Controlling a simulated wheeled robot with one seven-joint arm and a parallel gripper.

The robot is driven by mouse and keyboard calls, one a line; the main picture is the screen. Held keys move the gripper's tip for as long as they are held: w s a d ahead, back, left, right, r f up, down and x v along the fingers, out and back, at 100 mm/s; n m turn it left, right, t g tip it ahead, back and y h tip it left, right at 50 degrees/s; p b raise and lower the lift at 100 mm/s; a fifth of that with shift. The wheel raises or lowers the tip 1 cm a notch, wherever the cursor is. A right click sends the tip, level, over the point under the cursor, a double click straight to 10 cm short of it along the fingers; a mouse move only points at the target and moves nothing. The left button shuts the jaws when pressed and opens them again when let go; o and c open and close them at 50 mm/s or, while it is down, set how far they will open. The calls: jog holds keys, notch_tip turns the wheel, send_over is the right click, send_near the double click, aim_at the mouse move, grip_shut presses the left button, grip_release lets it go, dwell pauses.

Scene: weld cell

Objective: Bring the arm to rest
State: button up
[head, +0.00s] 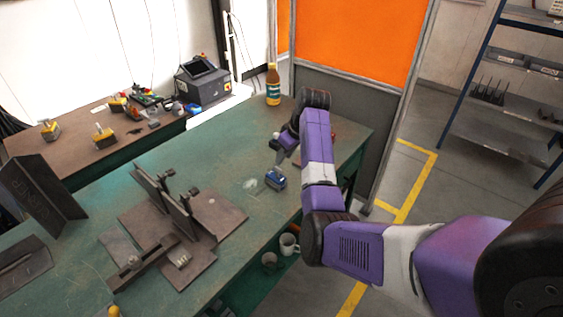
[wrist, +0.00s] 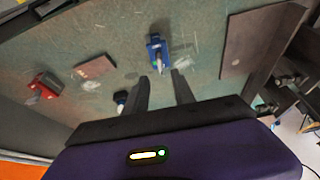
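My purple arm reaches out over the green workbench (head: 225,150) in the head view. My gripper (head: 281,153) is above the bench's right part. In the wrist view my gripper (wrist: 161,76) has its two dark fingers apart, with nothing held between them. A blue item with a pale tip (wrist: 155,47) lies on the bench beyond the fingertips. A blue item (head: 276,178) also shows in the head view, just below and left of my forearm.
A steel fixture with upright plates (head: 170,200) stands left of my gripper. A bottle (head: 273,85) stands at the back edge. In the wrist view, a red item (wrist: 45,86) and a brown block (wrist: 95,67) lie to the left. Mugs (head: 289,244) sit below the bench's front edge.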

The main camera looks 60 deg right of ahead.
jog(key=shift+s+r, duration=0.15)
jog(key=shift+r, duration=0.2)
dwell(0.4)
jog(key=w+d+r+m+t+h, duration=0.3)
jog(key=d+r+h, duration=0.2)
jog(key=d+r, duration=0.15)
jog(key=s+a+n+t+h, duration=0.1)
jog(key=s+a+t, duration=0.3)
jog(key=a, duration=1.1)
jog(key=s+a+n+t+h, duration=0.15)
jog(key=s+a+t, duration=0.25)
jog(key=a, duration=1.2)
jog(key=s+a+n+y, duration=0.4)
jog(key=s+a+y, duration=0.4)
jog(key=s+a, duration=1.3)
jog(key=shift+s+a+f+y+b, duration=0.35)
jog(key=shift+s+a+b, duration=0.05)
jog(key=shift+a+b, duration=0.05)
